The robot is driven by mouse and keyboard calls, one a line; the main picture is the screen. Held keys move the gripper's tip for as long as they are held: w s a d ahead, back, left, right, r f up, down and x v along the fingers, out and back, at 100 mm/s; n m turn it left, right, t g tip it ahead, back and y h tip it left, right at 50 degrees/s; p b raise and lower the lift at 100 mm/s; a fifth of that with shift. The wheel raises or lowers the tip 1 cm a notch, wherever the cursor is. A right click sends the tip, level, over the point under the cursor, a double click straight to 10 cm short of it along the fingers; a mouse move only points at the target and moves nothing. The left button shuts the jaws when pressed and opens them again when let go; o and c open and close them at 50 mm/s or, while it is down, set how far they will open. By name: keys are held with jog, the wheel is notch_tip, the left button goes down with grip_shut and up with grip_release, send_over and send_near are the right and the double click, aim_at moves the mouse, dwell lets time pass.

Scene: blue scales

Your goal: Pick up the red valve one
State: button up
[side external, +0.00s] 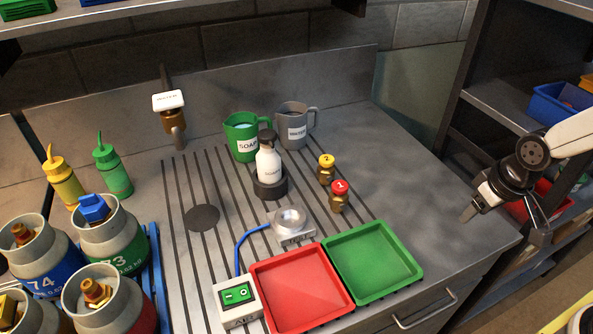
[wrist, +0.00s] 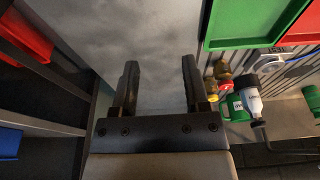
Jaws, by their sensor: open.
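The red valve (side external: 339,190), a brass fitting with a round red cap marked 1, stands upright on the grey counter, in front of the yellow valve (side external: 326,163) marked 2. In the wrist view the red valve (wrist: 224,85) shows small at the right, outside the fingers and close to the yellow valve (wrist: 211,88). My gripper (side external: 469,214) is at the right, by the counter's right edge, well apart from the valves. In the wrist view my gripper (wrist: 160,72) is open, with only bare grey counter between its fingers.
A green tray (side external: 387,297) and a red tray (side external: 320,322) lie at the counter's front. A round metal holder (side external: 290,222), white bottle (side external: 268,164), green mug (side external: 231,152) and grey mug (side external: 290,144) stand left of the valves. The counter right of the valves is clear.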

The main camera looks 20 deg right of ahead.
jog(key=o, duration=0.5)
jog(key=m+t+y, duration=0.3)
jog(key=m+y, duration=0.9)
jog(key=m, duration=1.1)
send_near(339, 197)
jog(key=w+a, duration=0.1)
jog(key=a, duration=0.1)
jog(key=shift+w+a+r, duration=0.1)
jog(key=shift+w+a, duration=0.3)
jog(key=shift+w+t, duration=0.3)
jog(key=shift+w, duration=0.1)
jog(key=shift+x, duration=1.25)
